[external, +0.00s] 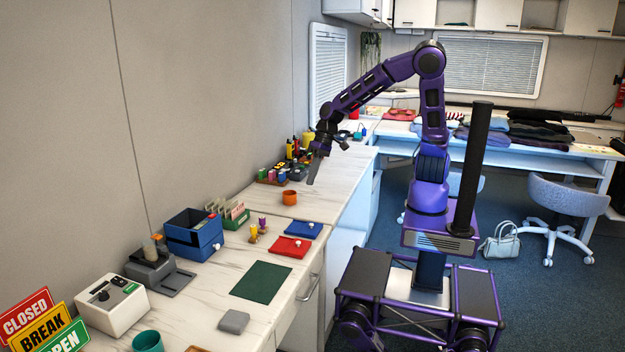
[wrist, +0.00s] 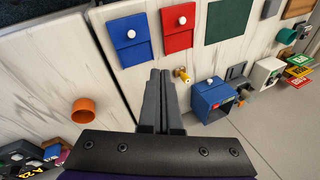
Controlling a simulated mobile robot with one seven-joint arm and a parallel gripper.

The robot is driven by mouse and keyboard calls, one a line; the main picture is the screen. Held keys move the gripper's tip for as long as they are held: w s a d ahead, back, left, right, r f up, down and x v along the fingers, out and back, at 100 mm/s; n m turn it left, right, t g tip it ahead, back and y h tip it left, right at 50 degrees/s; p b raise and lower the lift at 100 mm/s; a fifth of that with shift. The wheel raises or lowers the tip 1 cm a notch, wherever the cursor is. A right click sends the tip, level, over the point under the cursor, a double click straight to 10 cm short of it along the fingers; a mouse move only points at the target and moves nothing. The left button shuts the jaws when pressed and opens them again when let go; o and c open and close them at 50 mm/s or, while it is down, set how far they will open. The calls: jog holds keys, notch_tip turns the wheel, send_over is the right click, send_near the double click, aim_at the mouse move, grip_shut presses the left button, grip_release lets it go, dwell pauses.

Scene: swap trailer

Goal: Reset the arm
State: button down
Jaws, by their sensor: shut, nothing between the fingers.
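My arm is purple and black and reaches left from its base over the counter (external: 327,198). My gripper (external: 313,180) points down above the counter, behind and to the right of an orange cup (external: 289,198). In the wrist view my gripper (wrist: 160,72) has its two dark fingers together, with nothing between them. The orange cup also shows at the left of the wrist view (wrist: 83,111), apart from the fingers.
A red pouch (external: 289,247), a blue pouch (external: 304,230), a green mat (external: 262,280) and a blue box (external: 193,237) lie nearer on the counter. A rack of bottles and tools (external: 272,178) stands by the wall. A chair (external: 565,200) and handbag (external: 501,242) are on the right.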

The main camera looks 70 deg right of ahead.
jog(key=w+d+r+m+t+y, duration=0.1)
jog(key=w+d+r+m+t, duration=0.15)
jog(key=d+m, duration=0.35)
jog(key=w+d+r+m+t+y, duration=0.1)
jog(key=w+d+r+m+t, duration=0.15)
jog(key=d+m, duration=0.4)
jog(key=s+a+r+n+g+y, duration=0.1)
jog(key=s+a+r+n, duration=0.1)
jog(key=s+n, duration=0.45)
jog(key=s+a+r+n+g+y, duration=0.1)
jog(key=s+a+r+n+g, duration=0.1)
jog(key=s+n, duration=0.4)
jog(key=s+d+r+n+t+h+p, duration=0.1)
jog(key=s+d+r+n+h+p, duration=0.2)
jog(key=s+h, duration=0.4)
notch_tip(320, 180, up, 2)
jog(key=shift+s+d+r+h, duration=0.1)
jog(key=shift+s+d+h, duration=0.15)
jog(key=shift+d+h, duration=0.4)
